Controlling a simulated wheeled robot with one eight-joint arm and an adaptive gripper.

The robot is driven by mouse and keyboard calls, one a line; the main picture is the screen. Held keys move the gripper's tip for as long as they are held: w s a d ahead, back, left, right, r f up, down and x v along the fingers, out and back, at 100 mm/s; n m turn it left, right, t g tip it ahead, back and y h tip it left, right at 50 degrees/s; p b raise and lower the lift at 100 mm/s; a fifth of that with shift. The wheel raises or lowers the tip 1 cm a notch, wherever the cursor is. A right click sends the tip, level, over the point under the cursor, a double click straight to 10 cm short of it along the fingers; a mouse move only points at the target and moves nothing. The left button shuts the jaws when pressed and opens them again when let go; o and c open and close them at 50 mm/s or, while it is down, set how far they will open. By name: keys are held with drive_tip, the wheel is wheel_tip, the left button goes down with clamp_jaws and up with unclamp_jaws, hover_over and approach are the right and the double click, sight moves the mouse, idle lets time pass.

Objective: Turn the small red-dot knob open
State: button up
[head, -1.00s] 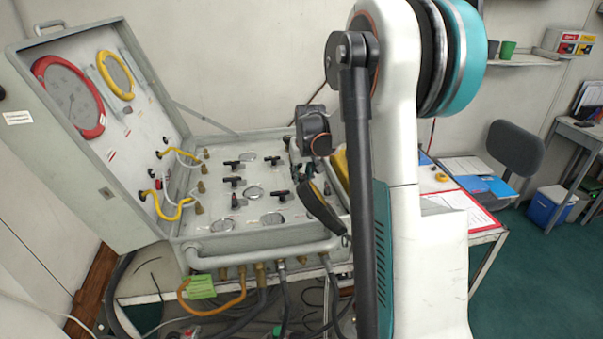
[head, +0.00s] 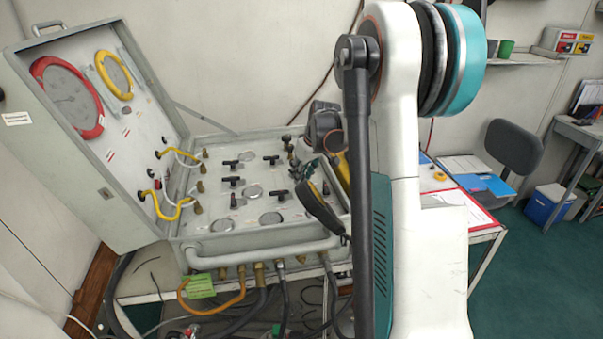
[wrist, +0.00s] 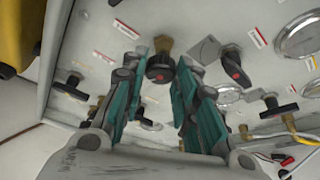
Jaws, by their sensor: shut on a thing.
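In the wrist view, a small dark knob with a red dot (wrist: 159,69) stands on a brass stem on the grey panel. My gripper (wrist: 160,78) has its teal-lined fingers on both sides of this knob and is shut on it. A second dark knob with a red dot (wrist: 235,68) is to the right, apart from my fingers. In the head view, my gripper (head: 308,172) is low over the right part of the panel (head: 205,240). The held knob cannot be made out clearly there.
The panel case's open lid (head: 95,130) rises at the left, with yellow and white hoses beside it. Black T-handles (head: 271,159) and round gauges (head: 271,218) are close around the gripper. A pipe rail (head: 260,250) runs along the front. A yellow object (wrist: 22,35) is at the wrist view's upper left.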

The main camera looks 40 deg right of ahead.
drive_tip(key=o, duration=1)
drive_tip(key=v, duration=1.2)
